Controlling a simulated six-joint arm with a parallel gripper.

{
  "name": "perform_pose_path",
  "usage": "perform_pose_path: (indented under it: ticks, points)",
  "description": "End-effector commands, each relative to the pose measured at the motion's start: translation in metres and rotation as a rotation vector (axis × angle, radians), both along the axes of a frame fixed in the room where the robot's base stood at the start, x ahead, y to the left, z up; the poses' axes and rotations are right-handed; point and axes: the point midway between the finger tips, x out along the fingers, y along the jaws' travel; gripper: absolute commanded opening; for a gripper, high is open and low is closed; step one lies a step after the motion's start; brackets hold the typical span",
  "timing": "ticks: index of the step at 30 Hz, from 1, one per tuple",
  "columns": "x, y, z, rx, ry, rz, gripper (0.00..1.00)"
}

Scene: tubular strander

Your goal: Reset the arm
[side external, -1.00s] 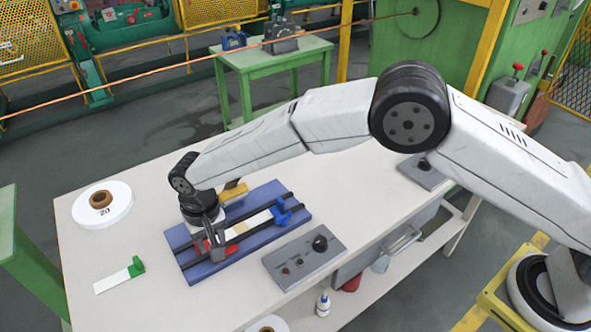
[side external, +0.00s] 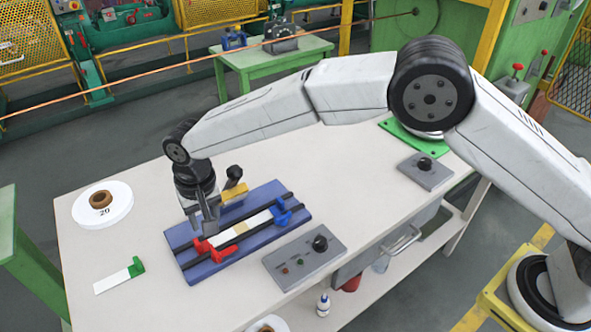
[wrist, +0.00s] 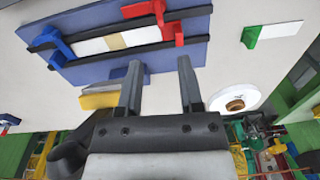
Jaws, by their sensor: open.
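My gripper (side external: 203,222) is open and empty, raised over the left rear edge of the blue board (side external: 184,238). In the wrist view the two fingers of my gripper (wrist: 160,68) stand wide apart with bare table and board edge beyond them. The board also shows in the wrist view (wrist: 85,72). It carries two black rails and a white strip (side external: 258,219) with a tan middle patch. A red clamp (side external: 213,249) sits at the strip's left end and a blue clamp (side external: 281,212) at its right end. A yellow block (side external: 234,194) is at the board's rear edge.
A white reel (side external: 88,213) with a brown core stands at the left. A white strip with a green end (side external: 115,281) lies at front left. A grey control box (side external: 300,262) is in front of the board; another grey box (side external: 425,172) and a green plate (side external: 408,139) are further right.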

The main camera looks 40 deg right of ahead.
Motion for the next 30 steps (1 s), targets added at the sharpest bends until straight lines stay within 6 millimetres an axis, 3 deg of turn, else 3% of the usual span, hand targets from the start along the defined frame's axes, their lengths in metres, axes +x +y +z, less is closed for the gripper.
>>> perform_pose_path:
  ticks: [8, 14, 23, 30]
  points:
    - [0.053, -0.023, 0.039, 0.104, -0.134, -0.167, 0.47]
    - [0.084, -0.056, 0.069, 0.167, -0.226, -0.27, 0.47]
    - [0.07, -0.109, 0.072, 0.138, -0.234, -0.229, 0.47]
    - [0.042, -0.169, 0.072, 0.101, -0.234, -0.179, 0.47]
